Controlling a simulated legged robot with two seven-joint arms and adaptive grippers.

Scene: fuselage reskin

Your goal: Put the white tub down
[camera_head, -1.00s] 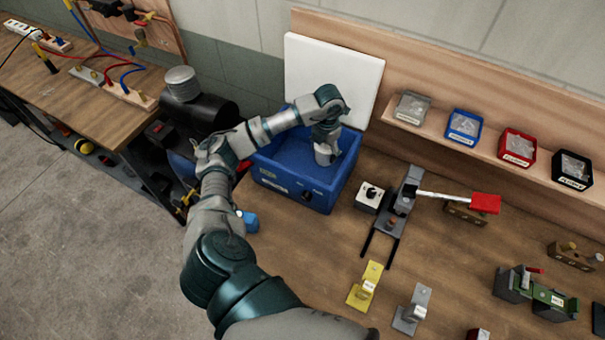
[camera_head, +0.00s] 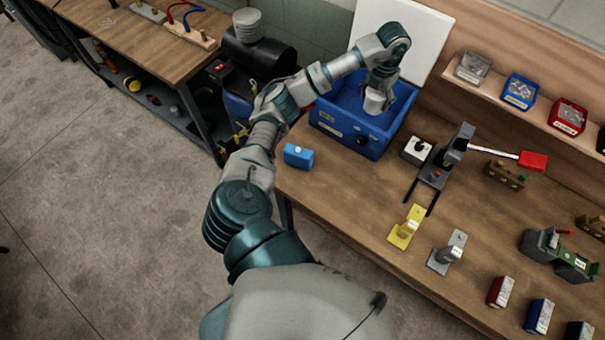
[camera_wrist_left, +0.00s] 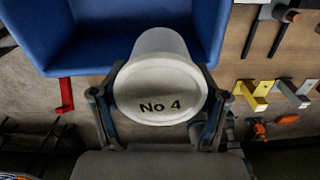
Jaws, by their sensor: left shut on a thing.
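My left gripper (camera_head: 379,90) is shut on the white tub (camera_head: 373,101). The tub also shows in the left wrist view (camera_wrist_left: 160,92), where its round face reads "No 4" and a finger stands on each side of it. In the head view the tub is in front of the open blue box's (camera_head: 355,138) interior, high in the picture. I cannot tell whether it touches the box floor. My right gripper is not in view.
A white panel (camera_head: 407,32) stands behind the box. A blue block (camera_head: 298,156) lies at the bench's left edge. A lever press (camera_head: 440,165), a yellow bracket (camera_head: 406,228) and a grey bracket (camera_head: 447,252) stand to the right. Small bins (camera_head: 519,91) line the shelf.

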